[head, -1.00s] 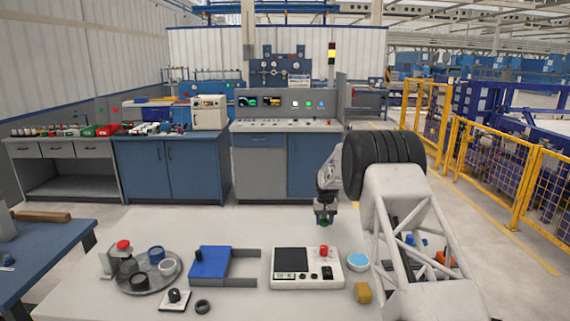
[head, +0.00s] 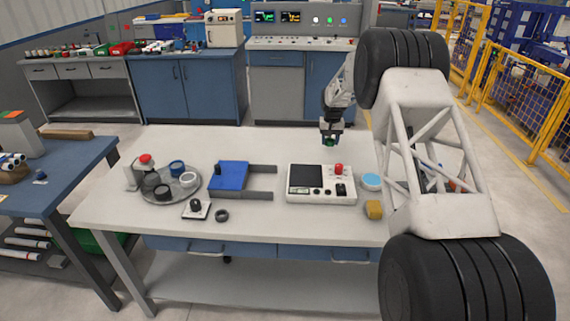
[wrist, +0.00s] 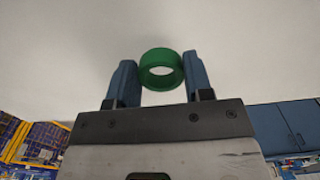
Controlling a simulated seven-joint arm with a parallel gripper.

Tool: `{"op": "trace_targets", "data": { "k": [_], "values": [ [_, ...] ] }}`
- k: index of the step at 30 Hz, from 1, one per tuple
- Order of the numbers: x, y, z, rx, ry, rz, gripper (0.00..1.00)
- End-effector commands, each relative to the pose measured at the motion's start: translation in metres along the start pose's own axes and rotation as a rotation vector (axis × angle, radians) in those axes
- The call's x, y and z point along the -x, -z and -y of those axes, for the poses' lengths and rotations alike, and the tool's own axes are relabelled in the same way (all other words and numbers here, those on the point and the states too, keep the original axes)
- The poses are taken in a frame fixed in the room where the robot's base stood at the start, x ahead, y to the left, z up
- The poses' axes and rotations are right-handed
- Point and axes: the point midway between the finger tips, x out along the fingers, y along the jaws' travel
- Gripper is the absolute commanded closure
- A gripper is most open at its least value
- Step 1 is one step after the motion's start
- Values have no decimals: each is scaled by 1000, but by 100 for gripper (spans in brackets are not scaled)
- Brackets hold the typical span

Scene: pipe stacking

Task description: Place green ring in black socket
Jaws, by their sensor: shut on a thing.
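My gripper (head: 331,136) is shut on the green ring (wrist: 161,70) and holds it above the back of the white table. In the wrist view the ring sits between the two blue-grey fingertips, its opening facing the camera. In the head view the ring is a small green patch (head: 330,143) under the fingers. A round grey tray (head: 184,198) at the left bears several ring-shaped pieces: a black one (head: 162,193), a blue one (head: 177,168) and a white one (head: 188,180). I cannot tell for sure which black piece is the socket. My gripper is well to the right of the tray.
A red-topped button box (head: 144,168) stands by the tray. A small plate with a black knob (head: 196,207) and a loose black ring (head: 222,216) lie in front.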

Motion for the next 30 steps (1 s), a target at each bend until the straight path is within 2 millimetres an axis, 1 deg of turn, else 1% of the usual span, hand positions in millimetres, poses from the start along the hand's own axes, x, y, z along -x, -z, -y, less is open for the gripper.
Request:
{"op": "trace_targets", "data": {
  "k": [1, 5, 9, 15, 18, 21, 24, 30],
  "values": [
    [4, -8, 17, 3, 0, -1, 75],
    [12, -31, 58, 5, 0, -1, 75],
    [20, -60, 102, 4, 0, -2, 75],
    [29, -105, 158, 3, 0, -1, 75],
    [33, -126, 181, 3, 0, -1, 75],
    [36, -142, 197, 2, 0, -1, 75],
    [37, -155, 209, 1, 0, 0, 75],
    [39, -165, 218, -1, 0, -1, 75]
  ]
}}
